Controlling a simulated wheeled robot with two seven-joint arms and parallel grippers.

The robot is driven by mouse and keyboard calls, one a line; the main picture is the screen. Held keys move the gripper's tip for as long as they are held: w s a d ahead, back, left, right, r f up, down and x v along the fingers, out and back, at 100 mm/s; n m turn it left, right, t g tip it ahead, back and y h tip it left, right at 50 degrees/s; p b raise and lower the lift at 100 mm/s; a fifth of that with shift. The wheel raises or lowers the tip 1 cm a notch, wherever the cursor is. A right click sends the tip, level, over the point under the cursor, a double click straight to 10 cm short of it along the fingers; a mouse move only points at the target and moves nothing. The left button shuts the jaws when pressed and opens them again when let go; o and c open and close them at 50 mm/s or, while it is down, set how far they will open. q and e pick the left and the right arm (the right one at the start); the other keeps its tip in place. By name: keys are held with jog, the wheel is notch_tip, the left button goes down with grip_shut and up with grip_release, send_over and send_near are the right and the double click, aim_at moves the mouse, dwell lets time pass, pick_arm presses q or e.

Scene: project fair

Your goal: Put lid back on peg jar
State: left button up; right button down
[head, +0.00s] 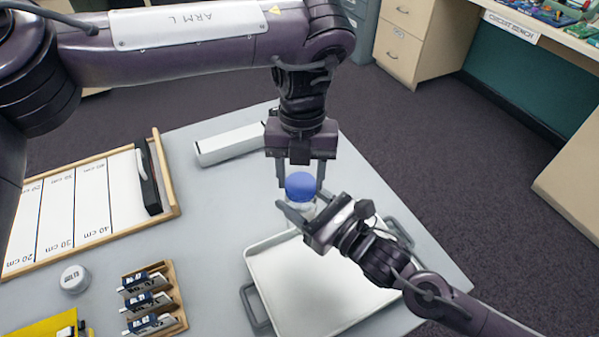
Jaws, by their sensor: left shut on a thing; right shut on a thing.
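The peg jar (299,208) is a small clear container near the middle of the head view, by the far edge of the tray. Its blue lid (300,185) shows directly above the clear body; I cannot tell whether it is seated or just held there. My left gripper (300,182) points down from above, shut on the blue lid with a finger on either side. My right gripper (303,206) reaches in from the lower right, shut on the jar's body. The fingers partly hide the jar, and its contents cannot be made out.
A white tray (320,290) with grey handles lies below the jar. A long white box (228,146) lies behind left. A wood-framed measuring board (110,200), a small round labelled container (74,279) and a wooden rack (172,297) of labelled items occupy the table's left side.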

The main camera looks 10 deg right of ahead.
pick_arm(q)
jog(key=m, duration=0.7)
jog(key=shift+d+t+y, duration=0.1)
jog(key=shift+t+y, duration=0.2)
jog(key=shift+y, duration=0.1)
jog(key=m, duration=0.5)
jog(key=shift+s, duration=0.1)
jog(key=m+t, duration=0.1)
jog(key=m, duration=0.8)
jog(key=shift+s+m+t, duration=0.15)
jog(key=shift+m+t, duration=0.15)
jog(key=shift+m, duration=0.1)
jog(key=o, duration=1)
notch_tip(320, 180, up, 12)
jog(key=d, duration=0.1)
jog(key=shift+s+d, duration=0.15)
jog(key=shift+s, duration=0.2)
jog(key=shift+f, duration=0.1)
